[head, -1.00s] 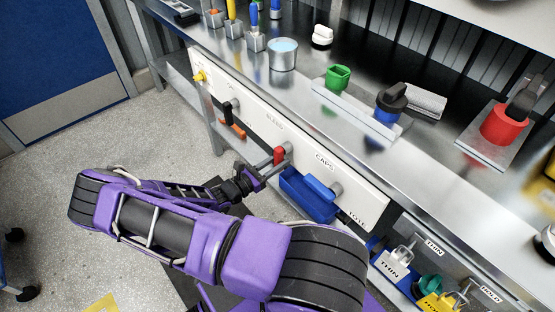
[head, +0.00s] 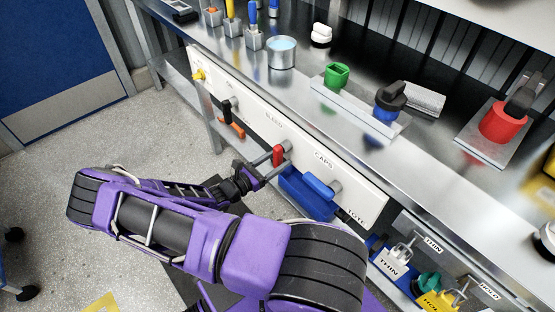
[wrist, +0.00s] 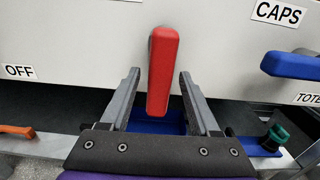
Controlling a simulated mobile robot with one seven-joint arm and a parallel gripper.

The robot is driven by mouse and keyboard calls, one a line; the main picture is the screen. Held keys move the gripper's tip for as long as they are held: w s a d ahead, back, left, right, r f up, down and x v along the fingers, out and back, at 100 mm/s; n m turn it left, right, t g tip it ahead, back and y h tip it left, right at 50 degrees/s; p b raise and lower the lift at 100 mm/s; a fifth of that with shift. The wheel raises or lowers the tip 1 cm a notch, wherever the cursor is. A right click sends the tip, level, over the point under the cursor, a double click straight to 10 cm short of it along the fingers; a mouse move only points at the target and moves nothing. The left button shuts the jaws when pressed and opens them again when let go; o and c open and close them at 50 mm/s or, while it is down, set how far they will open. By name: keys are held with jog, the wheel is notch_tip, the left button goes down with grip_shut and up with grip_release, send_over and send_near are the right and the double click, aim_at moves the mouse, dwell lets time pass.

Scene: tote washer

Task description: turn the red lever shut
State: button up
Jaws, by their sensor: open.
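The red lever (wrist: 162,72) is mounted on the white panel and hangs straight down in the wrist view. It also shows small in the head view (head: 278,156). My gripper (wrist: 160,88) is open, with one finger on each side of the lever's lower part. Gaps show between the lever and both fingers, so neither appears to touch it. In the head view my gripper (head: 268,167) reaches the panel from the front left. The lever's pivot is hidden behind its upper end in the wrist view.
A blue lever (head: 318,187) is on the panel to the right, by the CAPS label. A black lever (head: 227,106) and an orange lever (head: 238,131) are to the left. A blue bin (head: 306,197) sits below the panel. The steel bench (head: 300,100) is above.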

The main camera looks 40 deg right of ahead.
jog(key=s+a, duration=0.1)
jog(key=a, duration=1.6)
jog(key=shift+s, duration=0.15)
jog(key=shift+a, duration=0.1)
